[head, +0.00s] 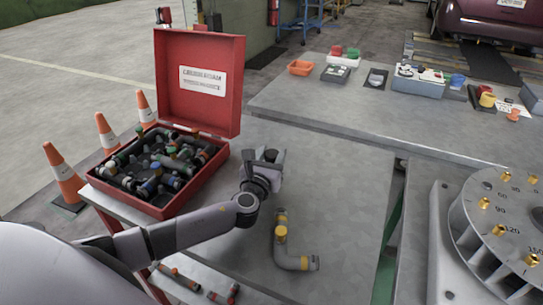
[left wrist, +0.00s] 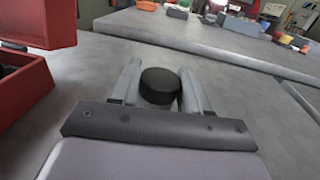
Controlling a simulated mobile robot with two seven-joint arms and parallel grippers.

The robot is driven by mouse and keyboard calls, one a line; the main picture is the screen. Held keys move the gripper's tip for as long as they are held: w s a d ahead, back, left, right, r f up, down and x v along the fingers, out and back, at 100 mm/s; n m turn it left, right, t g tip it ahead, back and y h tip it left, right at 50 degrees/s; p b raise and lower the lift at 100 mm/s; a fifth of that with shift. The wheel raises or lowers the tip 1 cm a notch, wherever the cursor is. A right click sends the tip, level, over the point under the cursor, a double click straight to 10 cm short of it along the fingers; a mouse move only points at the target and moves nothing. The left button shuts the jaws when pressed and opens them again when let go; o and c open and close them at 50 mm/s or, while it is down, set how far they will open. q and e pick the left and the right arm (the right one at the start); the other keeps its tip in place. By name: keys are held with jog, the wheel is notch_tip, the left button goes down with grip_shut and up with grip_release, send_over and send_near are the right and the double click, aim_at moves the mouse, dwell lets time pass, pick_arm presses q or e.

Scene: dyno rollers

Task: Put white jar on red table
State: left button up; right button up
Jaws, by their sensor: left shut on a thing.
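My left gripper (head: 270,168) is over the grey top of the near table (head: 335,190), to the right of the open red case. This table shows red frame parts at its left edge and below. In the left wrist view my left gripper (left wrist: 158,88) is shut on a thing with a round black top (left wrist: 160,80). Its body is hidden between the fingers, so I cannot tell if it is the white jar, or if it touches the table. No white jar shows clearly elsewhere. My right gripper is not in view.
The red case (head: 200,80) holds several pipe fittings. A grey pipe piece with yellow bands (head: 283,250) lies in front of my gripper. A back table (head: 330,105) carries trays and small parts. A round dial plate (head: 500,225) stands at right. Orange cones (head: 62,172) stand at left.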

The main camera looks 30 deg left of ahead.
pick_arm(q)
jog(key=shift+f, duration=0.15)
jog(key=o, duration=1.1)
jog(key=shift+c, duration=0.2)
jog(key=shift+s+r, duration=0.1)
jog(key=shift+r, duration=0.1)
jog(key=s, duration=0.4)
jog(key=s+d, duration=0.1)
jog(key=s, duration=0.2)
jog(key=s+d, duration=0.1)
jog(key=s, duration=0.3)
jog(key=shift+s+d+p, duration=0.1)
jog(key=shift+s+p, duration=0.2)
jog(key=shift+p, duration=0.1)
